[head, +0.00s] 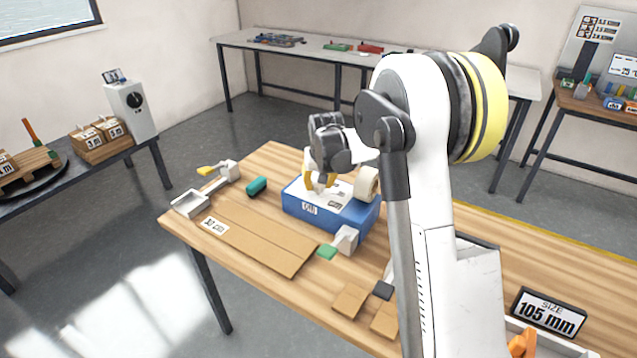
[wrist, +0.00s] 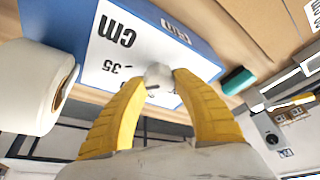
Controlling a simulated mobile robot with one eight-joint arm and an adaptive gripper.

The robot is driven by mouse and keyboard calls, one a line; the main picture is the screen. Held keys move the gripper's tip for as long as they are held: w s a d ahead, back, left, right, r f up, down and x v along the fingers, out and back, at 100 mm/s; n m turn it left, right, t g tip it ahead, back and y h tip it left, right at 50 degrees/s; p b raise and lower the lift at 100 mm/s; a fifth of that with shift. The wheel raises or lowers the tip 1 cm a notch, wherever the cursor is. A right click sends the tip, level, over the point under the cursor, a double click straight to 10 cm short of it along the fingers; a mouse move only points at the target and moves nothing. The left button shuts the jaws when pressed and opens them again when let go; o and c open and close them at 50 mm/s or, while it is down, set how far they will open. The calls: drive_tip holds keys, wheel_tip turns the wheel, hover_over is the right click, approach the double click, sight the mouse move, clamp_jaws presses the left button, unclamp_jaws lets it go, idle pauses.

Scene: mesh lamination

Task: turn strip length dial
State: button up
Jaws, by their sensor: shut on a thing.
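The strip length dial (wrist: 158,75) is a small whitish knob on a white scale plate (wrist: 115,45) marked "cm" and "35". It stands on top of a blue machine, whose side (head: 297,207) faces the table's front in the head view; the blue body also shows in the wrist view (wrist: 182,22). My gripper (head: 319,182) is over the machine's top. In the wrist view my gripper's yellow fingers (wrist: 160,84) are shut on the dial, one on each side. The dial is hidden by the fingers in the head view.
A tape roll (head: 367,185) sits at the machine's right end. A green cylinder (head: 256,186) lies left of the machine. Cardboard sheets (head: 262,240) lie in front. A sign reading "105 mm" (head: 548,313) stands at the right. Bare wood (head: 275,160) shows behind the machine.

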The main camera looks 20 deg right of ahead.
drive_tip(key=n+y+p, duration=0.1)
drive_tip(key=n+y, duration=0.1)
drive_tip(key=n, duration=0.3)
drive_tip(key=shift+n, duration=0.3)
idle(0.4)
drive_tip(key=o, duration=1.2)
drive_tip(key=v, duration=1.2)
drive_tip(key=shift+d, duration=0.15)
